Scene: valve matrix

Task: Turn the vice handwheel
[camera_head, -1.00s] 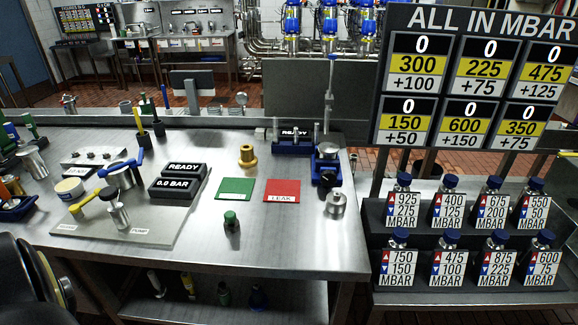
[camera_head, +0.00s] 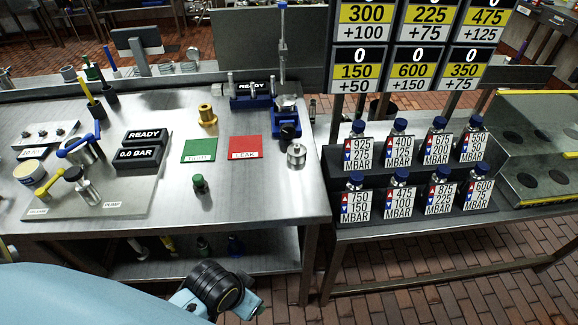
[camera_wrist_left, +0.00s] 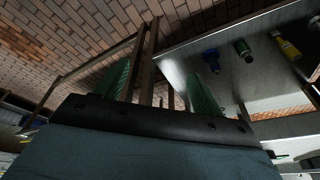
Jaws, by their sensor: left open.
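The blue vice (camera_head: 286,112) stands at the right end of the steel workbench (camera_head: 240,205) in the head view. A dark round part on its front, which looks like the handwheel (camera_head: 289,131), faces the near side. My left arm crosses the lower left of the head view, below the bench front, well short of the vice; its fingers do not show there. In the left wrist view my left gripper (camera_wrist_left: 160,72) has two green fingers spread apart with nothing between them. The vice does not show in the wrist view. My right gripper is not in view.
A silver knob-like weight (camera_head: 296,156) stands just in front of the vice. A red LEAK mat (camera_head: 245,148), a green mat (camera_head: 198,151) and a small green-capped part (camera_head: 199,184) lie to the left. A rack of labelled bottles (camera_head: 420,205) stands right. Bottles sit on the lower shelf (camera_wrist_left: 225,85).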

